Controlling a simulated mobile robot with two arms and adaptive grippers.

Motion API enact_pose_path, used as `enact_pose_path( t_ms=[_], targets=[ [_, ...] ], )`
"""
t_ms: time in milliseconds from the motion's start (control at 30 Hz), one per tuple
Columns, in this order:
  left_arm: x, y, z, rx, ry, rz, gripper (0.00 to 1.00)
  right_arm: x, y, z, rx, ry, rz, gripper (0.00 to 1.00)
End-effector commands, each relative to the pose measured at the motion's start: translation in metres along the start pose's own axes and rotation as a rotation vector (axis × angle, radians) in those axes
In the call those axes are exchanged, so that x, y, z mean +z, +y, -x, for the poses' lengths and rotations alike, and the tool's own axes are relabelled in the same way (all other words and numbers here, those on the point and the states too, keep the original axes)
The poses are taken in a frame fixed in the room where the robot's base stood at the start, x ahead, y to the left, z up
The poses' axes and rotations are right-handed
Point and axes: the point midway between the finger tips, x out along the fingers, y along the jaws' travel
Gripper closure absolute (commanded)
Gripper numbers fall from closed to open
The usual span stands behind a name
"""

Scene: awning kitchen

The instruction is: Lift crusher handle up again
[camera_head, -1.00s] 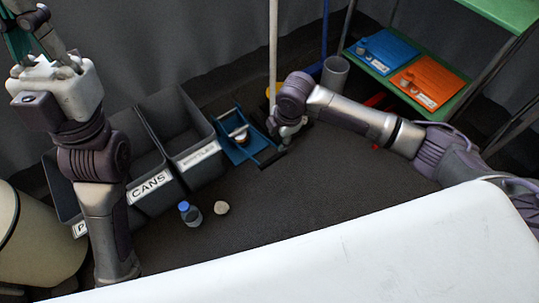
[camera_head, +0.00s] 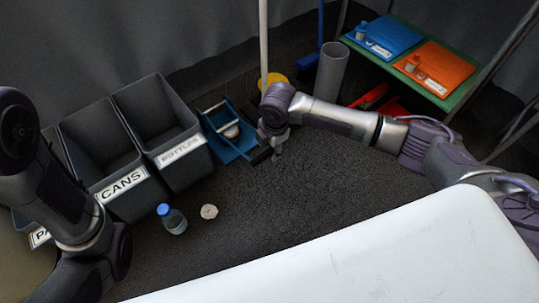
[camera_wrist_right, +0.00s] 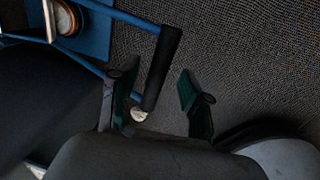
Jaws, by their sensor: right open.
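The blue crusher (camera_head: 236,148) stands on the floor right of the bins. A short round object with a pale top (camera_head: 231,131) sits in it; it also shows in the wrist view (camera_wrist_right: 68,20). The crusher's black handle grip (camera_wrist_right: 163,62) is at the end of a blue arm and is low, near the floor. My right gripper (camera_head: 278,152) is beside the grip, fingers down. In the wrist view my right gripper (camera_wrist_right: 157,88) is open, with the lower end of the grip between its fingers, nearer the left one. My left gripper is out of view; only its arm shows.
Dark bins, labelled CANS (camera_head: 121,184) and BOTTLES (camera_head: 180,150), stand left of the crusher. A blue-capped bottle (camera_head: 174,221) and a pale round piece (camera_head: 209,211) are on the floor. A grey cylinder (camera_head: 331,70) and red items stand behind my right arm.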

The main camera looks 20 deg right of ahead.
Motion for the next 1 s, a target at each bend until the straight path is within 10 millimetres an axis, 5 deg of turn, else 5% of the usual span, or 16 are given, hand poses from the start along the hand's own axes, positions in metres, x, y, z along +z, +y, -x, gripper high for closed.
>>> enact_pose_path(
  t_ms=[467, 733, 1000],
  targets=[
    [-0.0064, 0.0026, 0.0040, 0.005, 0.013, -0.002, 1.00, 0.0001, 0.0004, -0.0146, 0.001, 0.000, 0.000, 0.53],
    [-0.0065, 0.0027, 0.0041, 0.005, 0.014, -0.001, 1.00, 0.0001, 0.0002, -0.0146, 0.001, 0.000, 0.000, 0.97],
    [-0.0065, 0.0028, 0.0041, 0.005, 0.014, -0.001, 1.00, 0.0002, 0.0000, -0.0147, 0.000, 0.000, 0.000, 1.00]
  ],
)
